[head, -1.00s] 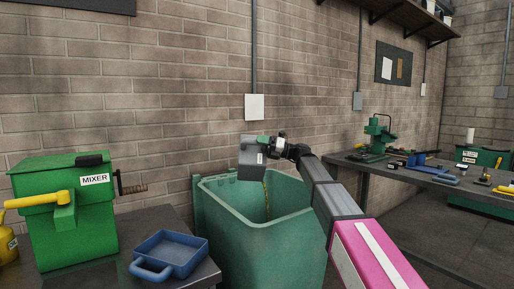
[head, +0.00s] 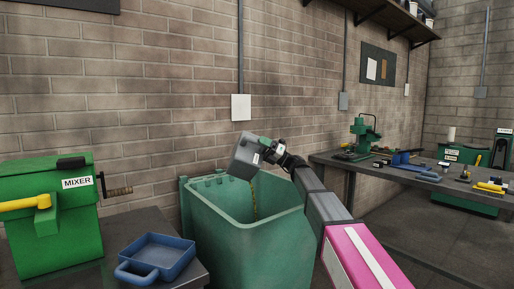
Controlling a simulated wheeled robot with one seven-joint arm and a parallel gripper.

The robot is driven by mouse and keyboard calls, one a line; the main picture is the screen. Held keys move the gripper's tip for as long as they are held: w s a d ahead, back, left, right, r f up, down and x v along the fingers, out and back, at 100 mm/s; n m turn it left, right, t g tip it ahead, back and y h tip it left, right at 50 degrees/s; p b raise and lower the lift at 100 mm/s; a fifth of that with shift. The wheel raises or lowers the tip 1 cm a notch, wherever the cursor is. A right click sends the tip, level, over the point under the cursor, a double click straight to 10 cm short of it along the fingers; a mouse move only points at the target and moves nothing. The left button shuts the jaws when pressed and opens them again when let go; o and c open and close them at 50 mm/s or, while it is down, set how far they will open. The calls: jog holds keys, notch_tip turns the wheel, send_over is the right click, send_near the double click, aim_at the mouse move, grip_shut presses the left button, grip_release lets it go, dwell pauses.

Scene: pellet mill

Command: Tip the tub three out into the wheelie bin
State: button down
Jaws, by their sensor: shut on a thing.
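My gripper (head: 268,148) is shut on a grey tub (head: 245,157) with a small white label, too small to read. The tub is tilted over the open top of the green wheelie bin (head: 245,245), near its back rim. A thin yellowish stream runs down from under the tub into the bin. The inside of the tub and the bottom of the bin are hidden.
A green mixer (head: 55,225) with a crank and a blue handled tray (head: 158,258) stand on the table left of the bin. A workbench (head: 335,160) with tools is at the right. A brick wall is close behind the bin.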

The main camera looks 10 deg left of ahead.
jog(key=shift+w+d+y, duration=0.15)
jog(key=shift+d+y, duration=0.15)
jog(key=shift+d, duration=0.25)
jog(key=shift+w+d+f+m+y, duration=0.25)
jog(key=shift+d+f+y, duration=0.15)
jog(key=shift+d+y, duration=0.25)
jog(key=shift+w+d+f+m+y, duration=0.15)
jog(key=shift+w+d+f+y, duration=0.2)
jog(key=shift+d, duration=0.5)
jog(key=shift+w+d+f+m+y, duration=0.2)
jog(key=shift+d+f+y, duration=0.2)
jog(key=shift+d+y, duration=0.3)
dwell(1.7)
jog(key=shift+d, duration=0.1)
dwell(0.7)
